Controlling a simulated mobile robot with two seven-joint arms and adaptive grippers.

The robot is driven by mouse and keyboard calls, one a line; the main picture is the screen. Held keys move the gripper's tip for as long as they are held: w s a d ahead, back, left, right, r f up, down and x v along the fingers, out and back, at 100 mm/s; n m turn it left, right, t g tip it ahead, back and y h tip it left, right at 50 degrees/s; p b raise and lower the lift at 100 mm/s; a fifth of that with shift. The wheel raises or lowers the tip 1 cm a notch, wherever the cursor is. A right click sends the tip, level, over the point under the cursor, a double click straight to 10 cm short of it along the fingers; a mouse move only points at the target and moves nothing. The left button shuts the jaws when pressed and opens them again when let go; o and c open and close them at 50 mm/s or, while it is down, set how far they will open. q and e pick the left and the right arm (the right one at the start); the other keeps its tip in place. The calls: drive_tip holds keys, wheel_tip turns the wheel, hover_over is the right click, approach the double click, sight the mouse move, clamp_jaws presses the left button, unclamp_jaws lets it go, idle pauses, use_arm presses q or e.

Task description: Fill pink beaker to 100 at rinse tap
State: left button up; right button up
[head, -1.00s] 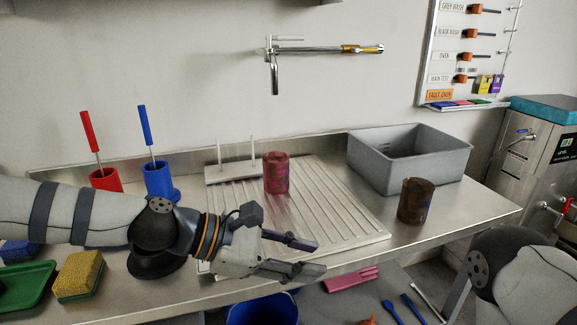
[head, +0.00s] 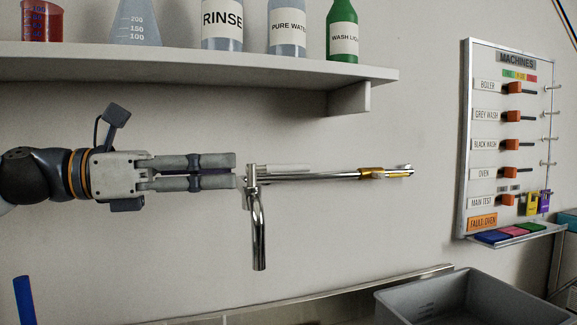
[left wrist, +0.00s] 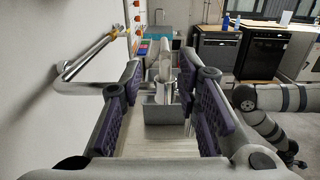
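The chrome wall tap (head: 259,225) has a long horizontal arm with a brass-coloured section and a spout pointing down. It also shows at the left of the left wrist view (left wrist: 88,62). A reddish-pink beaker (head: 41,22) with blue marks stands on the shelf. My right gripper is not visible.
The wall shelf (head: 190,62) above holds a flask (head: 136,25) and several labelled bottles. A grey basin (head: 470,297) is at the lower right. A board of labelled switches (head: 507,140) hangs on the right wall. The wall between the tap and this board is bare.

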sight(309, 166)
use_arm(q)
drive_tip(key=x, duration=1)
drive_tip(key=shift+s+d, duration=0.25)
drive_tip(key=shift+d, duration=0.2)
clamp_jaws()
